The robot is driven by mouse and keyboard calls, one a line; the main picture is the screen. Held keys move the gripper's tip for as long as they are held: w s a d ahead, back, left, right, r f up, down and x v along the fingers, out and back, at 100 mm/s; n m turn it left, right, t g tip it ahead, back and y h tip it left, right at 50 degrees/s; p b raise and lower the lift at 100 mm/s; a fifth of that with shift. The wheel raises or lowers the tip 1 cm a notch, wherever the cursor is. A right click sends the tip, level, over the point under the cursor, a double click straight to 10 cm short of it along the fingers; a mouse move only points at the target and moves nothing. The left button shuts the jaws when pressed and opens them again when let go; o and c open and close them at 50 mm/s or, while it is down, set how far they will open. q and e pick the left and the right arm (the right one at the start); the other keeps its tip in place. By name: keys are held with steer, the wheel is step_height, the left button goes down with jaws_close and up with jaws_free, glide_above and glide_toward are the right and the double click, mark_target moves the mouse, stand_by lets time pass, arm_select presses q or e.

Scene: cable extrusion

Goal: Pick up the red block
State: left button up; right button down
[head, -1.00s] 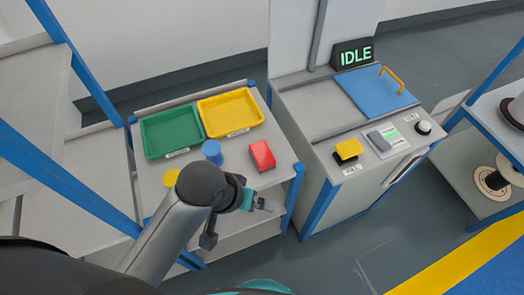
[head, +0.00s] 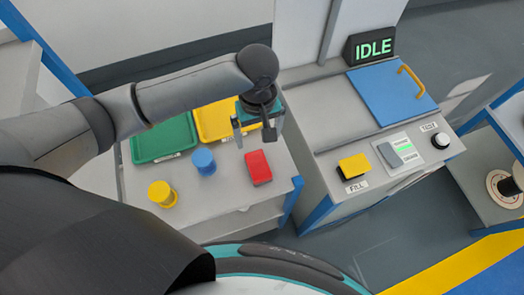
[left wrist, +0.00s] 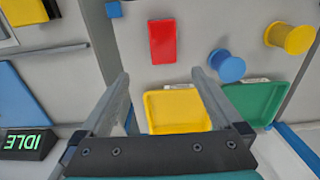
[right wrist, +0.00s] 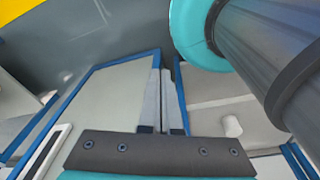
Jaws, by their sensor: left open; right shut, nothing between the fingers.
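The red block (head: 258,167) lies on the grey table top, in front of the yellow tray and right of the blue spool. It also shows in the left wrist view (left wrist: 163,42), beyond my fingertips and near the top middle. My left gripper (head: 256,138) is open and empty, above the table near the yellow tray and a little behind the block. Its two fingers stand wide apart in the left wrist view (left wrist: 160,80). My right gripper (right wrist: 165,72) is shut and empty, its fingers together; it is not seen in the head view.
A blue spool (head: 202,161) and a yellow spool (head: 162,194) stand left of the block. A green tray (head: 165,140) and a yellow tray (head: 212,120) lie behind. A machine with an IDLE sign (head: 371,46), blue lid (head: 390,95) and yellow button (head: 354,166) stands right.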

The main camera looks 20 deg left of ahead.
arm_select(q)
steer(key=b, duration=0.1)
glide_above(258, 164)
steer(key=f, duration=0.5)
steer(key=shift+w+f, duration=0.25)
step_height(258, 164, down, 3)
steer(key=shift+r+b, duration=0.1)
steer(key=shift+b, duration=0.3)
steer(key=shift+f, duration=0.85)
steer(key=f, duration=0.1)
steer(key=f+b, duration=0.1)
steer(key=f, duration=0.2)
steer(key=shift+s+f, duration=0.3)
steer(key=shift+f, duration=0.05)
steer(key=shift+c, duration=0.5)
steer(key=c, duration=1.4)
arm_select(e)
steer(key=shift+g, duration=0.4)
steer(key=s+f, duration=0.1)
steer(key=s, duration=0.1)
steer(key=s+f, duration=0.2)
steer(key=shift+s+d+f, duration=0.1)
steer(key=shift+s+f, duration=0.1)
steer(key=shift+f, duration=0.1)
arm_select(q)
steer(key=shift+r, duration=0.15)
